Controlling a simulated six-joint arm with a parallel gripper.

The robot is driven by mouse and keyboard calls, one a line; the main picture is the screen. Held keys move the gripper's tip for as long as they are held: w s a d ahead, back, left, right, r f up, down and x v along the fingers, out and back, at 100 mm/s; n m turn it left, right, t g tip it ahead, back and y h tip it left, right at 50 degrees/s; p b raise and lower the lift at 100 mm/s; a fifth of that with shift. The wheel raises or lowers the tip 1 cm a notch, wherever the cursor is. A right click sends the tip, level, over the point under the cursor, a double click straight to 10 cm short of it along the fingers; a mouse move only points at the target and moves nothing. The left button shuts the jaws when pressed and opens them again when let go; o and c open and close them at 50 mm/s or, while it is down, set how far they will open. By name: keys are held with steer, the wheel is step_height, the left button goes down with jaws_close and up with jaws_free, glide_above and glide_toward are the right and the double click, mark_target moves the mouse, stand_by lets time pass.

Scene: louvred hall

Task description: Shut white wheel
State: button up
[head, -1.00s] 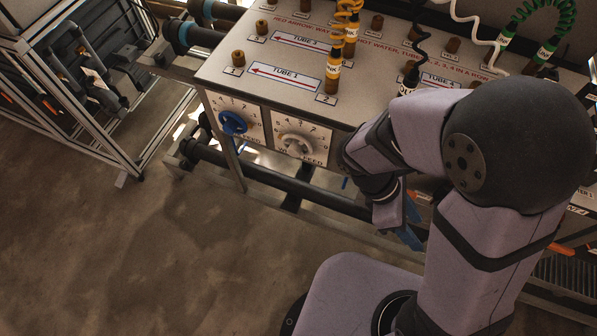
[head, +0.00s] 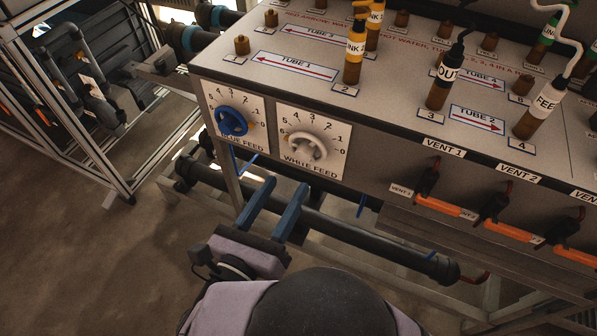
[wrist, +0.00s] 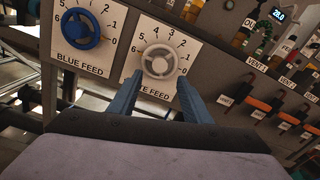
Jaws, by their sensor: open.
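The white wheel (head: 306,148) is mounted on a square dial plate labelled WHITE FEED, with numbers from 0 to 5 or more around it, on the front of the grey panel. My gripper (head: 281,187) is open, its two blue fingers pointing up towards the white wheel from below, apart from it. In the wrist view the white wheel (wrist: 159,61) shows just beyond and between the fingertips of my gripper (wrist: 157,80). The gap between the fingers is empty. The lower part of the white plate is partly hidden by the fingers there.
A blue wheel (head: 231,121) on the BLUE FEED plate is close on the left. Orange-handled vent valves (head: 438,206) line the panel on the right. A dark pipe (head: 330,232) runs below the panel. Tubes with plugs stand on top.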

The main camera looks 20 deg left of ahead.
mark_target(302, 159)
steer(key=shift+w+b, duration=0.35)
steer(key=shift+w, duration=3.3)
steer(key=c, duration=1)
